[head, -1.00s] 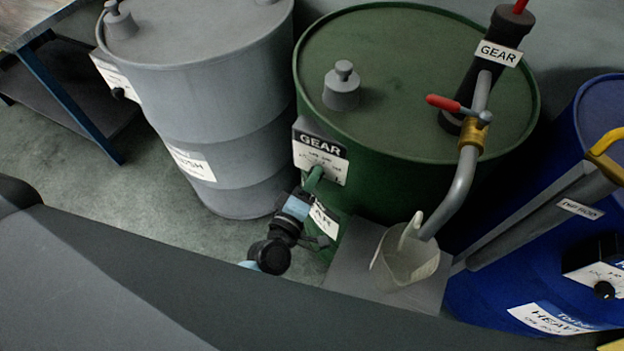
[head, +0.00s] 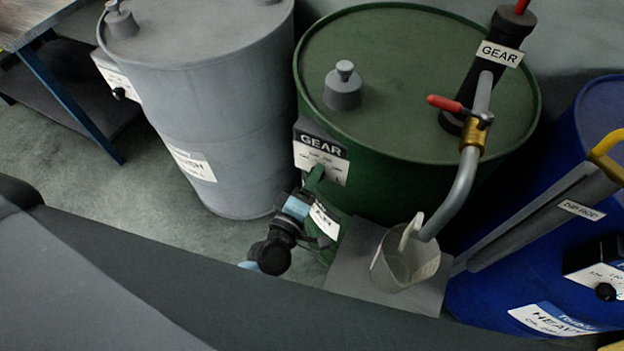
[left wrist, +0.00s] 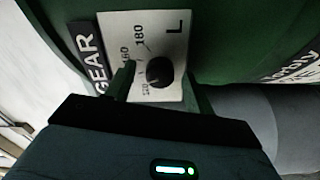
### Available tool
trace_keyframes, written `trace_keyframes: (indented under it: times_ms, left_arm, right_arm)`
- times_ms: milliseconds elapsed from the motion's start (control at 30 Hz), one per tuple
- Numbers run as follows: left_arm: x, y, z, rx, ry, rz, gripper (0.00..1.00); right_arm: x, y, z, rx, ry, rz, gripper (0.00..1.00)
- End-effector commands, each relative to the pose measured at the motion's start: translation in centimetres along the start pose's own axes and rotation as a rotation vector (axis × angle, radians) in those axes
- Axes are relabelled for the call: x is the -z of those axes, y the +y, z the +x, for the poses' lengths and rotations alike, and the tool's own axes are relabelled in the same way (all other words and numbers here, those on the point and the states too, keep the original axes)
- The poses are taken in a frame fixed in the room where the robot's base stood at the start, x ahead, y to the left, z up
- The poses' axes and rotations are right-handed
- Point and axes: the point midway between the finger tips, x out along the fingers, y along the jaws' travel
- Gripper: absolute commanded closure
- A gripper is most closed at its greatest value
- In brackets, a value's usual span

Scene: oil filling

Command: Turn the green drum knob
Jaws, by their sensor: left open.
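The green drum (head: 400,80) stands at the centre of the head view, with a GEAR sign and a white dial plate on its side. In the left wrist view the black knob (left wrist: 159,72) sits on the white dial plate (left wrist: 170,30), which carries numbers and an L. My left gripper (head: 314,178) is at the plate in the head view, and its fingers hide the knob there. In the left wrist view the left gripper (left wrist: 162,90) is open, one finger on each side of the knob. I cannot tell whether they touch it. My right gripper is not seen.
A clear jug (head: 405,265) stands on a grey stand (head: 350,270) under the curved spout (head: 462,190), close right of my left arm. A grey drum (head: 200,80) is at left, a blue drum (head: 500,285) at right. Floor shows at left.

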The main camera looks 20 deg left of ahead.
Motion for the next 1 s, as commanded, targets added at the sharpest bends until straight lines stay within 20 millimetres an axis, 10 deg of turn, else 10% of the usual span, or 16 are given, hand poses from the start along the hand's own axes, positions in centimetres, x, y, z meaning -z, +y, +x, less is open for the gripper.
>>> trace_keyframes:
  times_ms: [600, 1000]
  left_arm:
    - [0.0, -0.1, -7.2, 0.002, -0.001, 0.000, 0.46]
    - [0.0, 0.0, -7.8, 0.000, 0.000, 0.000, 0.46]
  right_arm:
    - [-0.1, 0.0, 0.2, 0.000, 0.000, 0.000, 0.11]
    - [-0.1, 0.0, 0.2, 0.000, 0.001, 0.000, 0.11]
